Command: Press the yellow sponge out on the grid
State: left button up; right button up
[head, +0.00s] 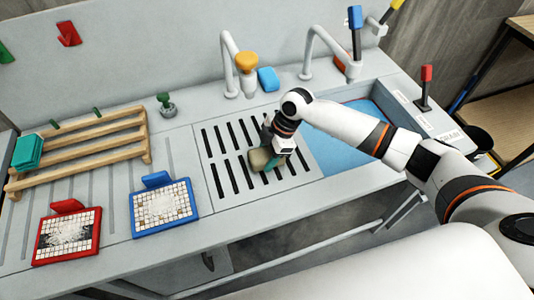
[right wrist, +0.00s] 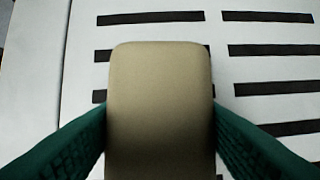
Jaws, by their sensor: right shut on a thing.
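A dull yellow-tan sponge (head: 260,159) is over the slotted grid (head: 222,180), near the grid's middle. My right gripper (head: 270,158) is shut on it, with teal fingers on its two sides. In the right wrist view, the sponge (right wrist: 160,95) fills the space between the teal fingers (right wrist: 160,125), and the grid's dark slots (right wrist: 150,18) lie behind it. I cannot tell whether the sponge touches the grid. My left gripper is not in view.
A blue basin (head: 335,148) lies right of the grid. Taps (head: 228,65), an orange item (head: 247,62) and a blue block (head: 268,79) stand behind. Red (head: 40,255) and blue (head: 136,226) framed mosaic panels and a wooden rack (head: 95,146) are to the left.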

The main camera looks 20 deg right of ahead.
aim_at(260, 155)
jog(key=shift+f+b, duration=0.35)
jog(key=shift+f, duration=0.25)
dwell(0.4)
jog(key=shift+s+f, duration=0.2)
dwell(1.3)
jog(key=shift+r, duration=0.1)
notch_tip(260, 155, up, 2)
jog(key=shift+w+r+p, duration=0.1)
jog(key=shift+w+p, duration=0.05)
jog(key=shift+p, duration=0.85)
notch_tip(260, 155, up, 5)
jog(key=p, duration=0.4)
